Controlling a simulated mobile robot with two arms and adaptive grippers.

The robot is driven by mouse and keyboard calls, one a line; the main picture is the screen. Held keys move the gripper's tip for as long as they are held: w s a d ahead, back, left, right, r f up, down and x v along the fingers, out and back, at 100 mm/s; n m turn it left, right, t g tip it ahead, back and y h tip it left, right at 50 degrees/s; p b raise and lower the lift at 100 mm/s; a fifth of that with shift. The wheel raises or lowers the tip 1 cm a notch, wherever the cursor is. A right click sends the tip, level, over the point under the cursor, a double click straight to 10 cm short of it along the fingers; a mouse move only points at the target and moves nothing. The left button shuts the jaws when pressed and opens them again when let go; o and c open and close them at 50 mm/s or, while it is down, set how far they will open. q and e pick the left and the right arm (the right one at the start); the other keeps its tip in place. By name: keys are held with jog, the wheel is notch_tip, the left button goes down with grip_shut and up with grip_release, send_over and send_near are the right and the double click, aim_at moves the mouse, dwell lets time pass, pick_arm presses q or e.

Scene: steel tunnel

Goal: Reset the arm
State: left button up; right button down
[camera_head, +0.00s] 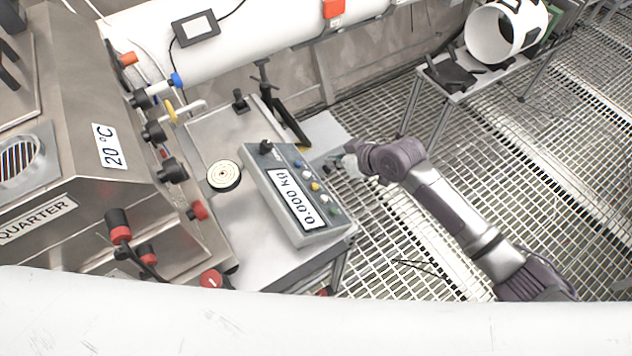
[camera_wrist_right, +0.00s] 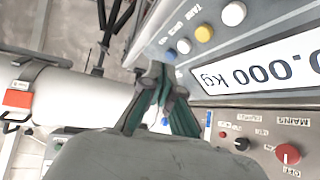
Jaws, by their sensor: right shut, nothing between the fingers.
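My right arm comes in from the lower right in the head view. Its gripper (camera_head: 332,166) is beside the buttons of a grey scale console (camera_head: 318,238), partly hard to make out. In the right wrist view the fingers of my right gripper (camera_wrist_right: 160,80) are together and empty, close to the console's button face (camera_wrist_right: 215,60). Whether they touch it I cannot tell. The console's display (camera_head: 293,200) reads 0.000 kg. My left gripper is in neither view.
A steel machine (camera_head: 75,130) with valves and a 20 °C label stands at left. A large white pipe (camera_head: 150,45) runs behind. A small table (camera_head: 470,85) with a white cylinder (camera_head: 505,35) stands at back right. Grated floor (camera_head: 400,250) is open around my right arm.

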dwell(0.6)
jog(key=s+d+f+m+h+b, duration=0.1)
jog(key=s+d+f+m, duration=0.3)
jog(key=f, duration=0.6)
jog(key=s+d+f+h+b, duration=0.25)
jog(key=d+f, duration=0.25)
jog(key=f, duration=0.4)
jog(key=s+d+f+m+h, duration=0.1)
jog(key=s+d+f, duration=0.3)
jog(key=f, duration=0.6)
jog(key=s+d+f+g+h+b, duration=0.1)
jog(key=s+d+f, duration=0.2)
jog(key=s+f, duration=0.3)
jog(key=s+d+f+m+g+h+b, duration=0.1)
jog(key=s+f, duration=0.5)
jog(key=s, duration=1.1)
jog(key=s+d+f+m+g+h+b, duration=0.1)
jog(key=s+d+f, duration=0.4)
jog(key=s, duration=0.7)
jog(key=shift+s+f+g, duration=0.15)
jog(key=shift+f+g, duration=0.65)
jog(key=shift+f, duration=0.05)
